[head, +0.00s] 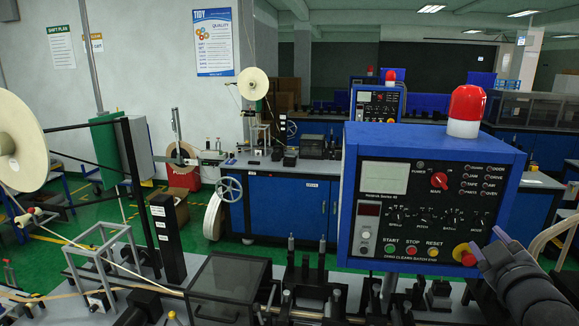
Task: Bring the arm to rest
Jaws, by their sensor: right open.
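My right gripper (489,250) is at the lower right, dark grey, with its fingers pointing up and left. It is open, and I see nothing between its fingers. In the picture it overlaps the lower right corner of the blue control box (520,170), close to the red emergency knob (465,254) on a yellow base. I cannot tell whether it touches the box. My left gripper is out of view.
A red beacon (466,108) tops the box. A large white reel (15,140) stands at the far left. A dark clear-sided box (226,290) and several upright posts line the front bench. Green floor (225,262) shows behind.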

